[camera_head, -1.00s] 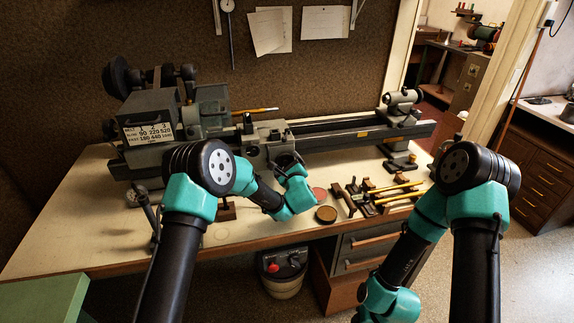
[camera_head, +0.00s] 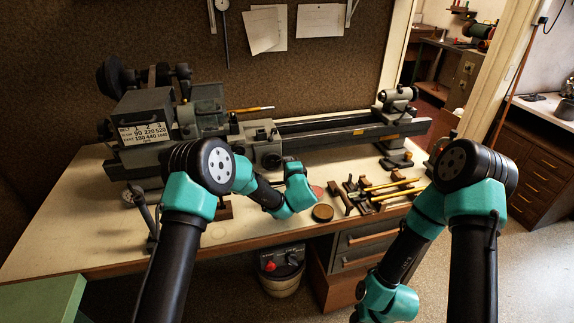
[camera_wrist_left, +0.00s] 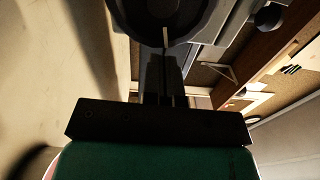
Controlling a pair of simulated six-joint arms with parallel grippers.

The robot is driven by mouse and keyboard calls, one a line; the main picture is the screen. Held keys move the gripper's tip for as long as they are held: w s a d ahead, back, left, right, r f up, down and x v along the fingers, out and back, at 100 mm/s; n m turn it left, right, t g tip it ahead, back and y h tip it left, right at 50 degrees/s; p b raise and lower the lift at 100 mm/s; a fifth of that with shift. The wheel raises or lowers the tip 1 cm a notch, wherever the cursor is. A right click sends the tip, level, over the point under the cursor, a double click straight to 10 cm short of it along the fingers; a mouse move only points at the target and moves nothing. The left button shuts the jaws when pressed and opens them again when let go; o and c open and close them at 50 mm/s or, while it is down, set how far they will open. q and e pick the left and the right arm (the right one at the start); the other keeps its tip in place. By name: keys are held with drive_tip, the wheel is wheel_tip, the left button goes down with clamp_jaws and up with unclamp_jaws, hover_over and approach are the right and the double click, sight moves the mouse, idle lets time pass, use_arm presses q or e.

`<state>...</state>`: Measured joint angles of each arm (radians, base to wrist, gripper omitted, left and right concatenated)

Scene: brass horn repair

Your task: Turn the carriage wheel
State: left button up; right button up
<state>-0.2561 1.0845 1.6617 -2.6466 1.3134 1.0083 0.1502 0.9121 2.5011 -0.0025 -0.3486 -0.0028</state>
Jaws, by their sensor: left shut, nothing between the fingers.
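The grey lathe carriage (camera_head: 262,133) sits on the lathe bed. The round carriage wheel (camera_head: 268,157) is on its front, facing me. My left gripper (camera_head: 290,161) is just right of the wheel in the head view, small and partly hidden by my teal wrist. In the left wrist view a large dark round part (camera_wrist_left: 150,14), which looks like the wheel, lies right ahead of my left fingers (camera_wrist_left: 165,62). These fingers are shut with nothing between them. I cannot tell whether they touch the wheel. My right arm is at the lower right, its gripper out of view.
The headstock (camera_head: 150,120) with its speed plate is at left, the tailstock (camera_head: 396,98) at right. A round brown tin (camera_head: 322,213) and several wooden-handled tools (camera_head: 385,192) lie on the bench (camera_head: 75,225), right of my left wrist. The left bench top is mostly clear.

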use_arm(q)
drive_tip(key=o, duration=0.6)
drive_tip(key=shift+a+f, duration=0.4)
drive_tip(key=shift+a, duration=0.15)
drive_tip(key=o, duration=0.3)
drive_tip(key=shift+f, duration=0.1)
drive_tip(key=shift+o, duration=1.4)
drive_tip(key=shift+a+y, duration=0.3)
drive_tip(key=shift+a, duration=0.05)
drive_tip(key=o, duration=0.5)
drive_tip(key=shift+c, duration=0.2)
drive_tip(key=shift+d, duration=0.2)
drive_tip(key=v, duration=1.7)
drive_tip(key=shift+s+r, duration=0.25)
drive_tip(key=shift+r, duration=0.1)
